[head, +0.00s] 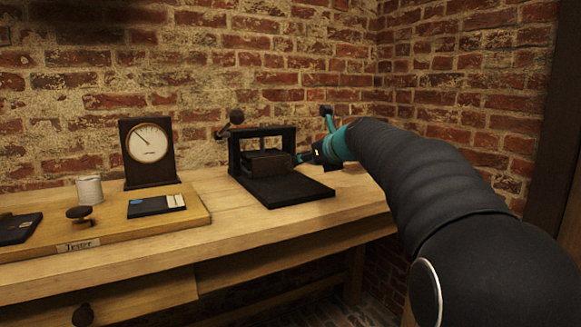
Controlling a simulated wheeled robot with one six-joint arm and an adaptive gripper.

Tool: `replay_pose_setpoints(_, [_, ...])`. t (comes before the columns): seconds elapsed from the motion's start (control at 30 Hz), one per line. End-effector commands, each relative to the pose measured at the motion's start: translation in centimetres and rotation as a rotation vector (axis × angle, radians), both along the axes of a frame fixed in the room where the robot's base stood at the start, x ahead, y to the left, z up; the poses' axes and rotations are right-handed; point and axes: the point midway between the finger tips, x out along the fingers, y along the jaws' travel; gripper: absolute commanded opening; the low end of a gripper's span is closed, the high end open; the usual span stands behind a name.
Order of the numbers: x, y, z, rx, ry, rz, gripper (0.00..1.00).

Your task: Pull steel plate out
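A black press-like frame (234,152) stands on the bench, with a dark brown block (268,163) between its posts. A flat dark plate or base (290,189) extends from it toward the front right. I cannot tell whether this is the steel plate; no plate of bright bare steel shows. My gripper (305,158), at the end of my teal and black arm, is at the right side of the block, close to the right post. Its fingers are small, dark and partly hidden, so whether they touch or hold anything is unclear.
A wooden tester board (115,240) on the left carries a dial gauge (149,152), a white cylinder (89,190), a round knob (79,213) and dark flat cards (156,206). A brick wall is close behind. The bench (262,225) is clear in front of the frame.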

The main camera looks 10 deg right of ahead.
Motion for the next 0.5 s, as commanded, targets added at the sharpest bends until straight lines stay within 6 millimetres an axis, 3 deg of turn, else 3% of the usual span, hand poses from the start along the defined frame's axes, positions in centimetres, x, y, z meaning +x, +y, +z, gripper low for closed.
replay_pose_setpoints(0.3, [5.4,1.8,-2.5,-0.003,0.002,0.003,0.5])
replay_pose_setpoints(0.5, [7.9,2.6,-3.5,-0.004,0.001,0.002,0.5])
